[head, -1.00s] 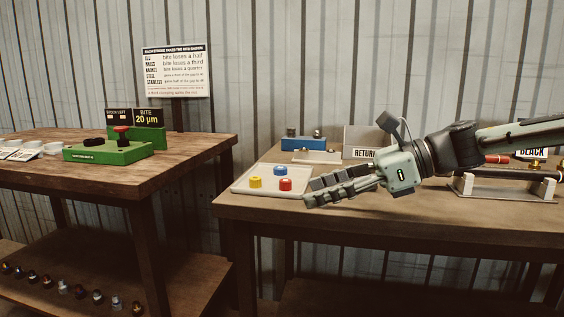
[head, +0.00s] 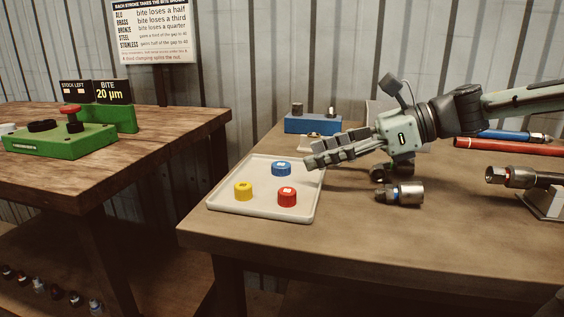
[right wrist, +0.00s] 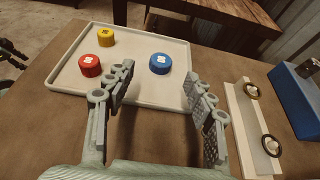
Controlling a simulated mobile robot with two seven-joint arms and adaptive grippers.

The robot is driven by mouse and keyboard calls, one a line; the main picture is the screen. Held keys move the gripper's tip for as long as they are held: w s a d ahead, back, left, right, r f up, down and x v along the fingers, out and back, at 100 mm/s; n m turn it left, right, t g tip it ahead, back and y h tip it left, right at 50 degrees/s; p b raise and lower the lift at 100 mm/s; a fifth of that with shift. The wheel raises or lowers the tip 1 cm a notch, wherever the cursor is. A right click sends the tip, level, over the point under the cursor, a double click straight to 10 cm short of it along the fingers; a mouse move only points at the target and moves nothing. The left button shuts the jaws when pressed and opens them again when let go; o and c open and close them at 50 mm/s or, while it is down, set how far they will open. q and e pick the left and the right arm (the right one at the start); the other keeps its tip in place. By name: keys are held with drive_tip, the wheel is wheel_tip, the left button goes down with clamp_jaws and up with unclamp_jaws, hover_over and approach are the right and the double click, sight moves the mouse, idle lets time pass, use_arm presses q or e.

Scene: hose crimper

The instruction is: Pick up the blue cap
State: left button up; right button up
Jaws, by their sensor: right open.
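The blue cap (head: 281,168) stands upright on a white tray (head: 221,206), toward its back right, with a small white mark on top. In the right wrist view the blue cap (right wrist: 160,64) lies ahead of and between the open fingers, apart from them. My right gripper (head: 314,159) is open and empty over the tray's right edge, just right of the blue cap; it also shows in the right wrist view (right wrist: 160,83). A yellow cap (head: 243,191) and a red cap (head: 287,197) stand on the same tray.
A blue block (head: 312,124) stands behind the tray. A metal fitting (head: 400,193) lies right of the tray, with red (head: 505,146) and blue hoses beyond. A green device (head: 60,139) sits on the left table. The bench front is clear.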

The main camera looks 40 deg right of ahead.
sight(282, 164)
drive_tip(key=shift+x, duration=1)
drive_tip(key=shift+p+x, duration=0.5)
drive_tip(key=shift+x, duration=1.85)
use_arm(q)
drive_tip(key=shift+d+x, duration=0.2)
drive_tip(key=shift+x, duration=1)
use_arm(e)
drive_tip(key=shift+d, duration=0.1)
use_arm(q)
drive_tip(key=shift+w, duration=0.1)
use_arm(e)
drive_tip(key=c, duration=0.8)
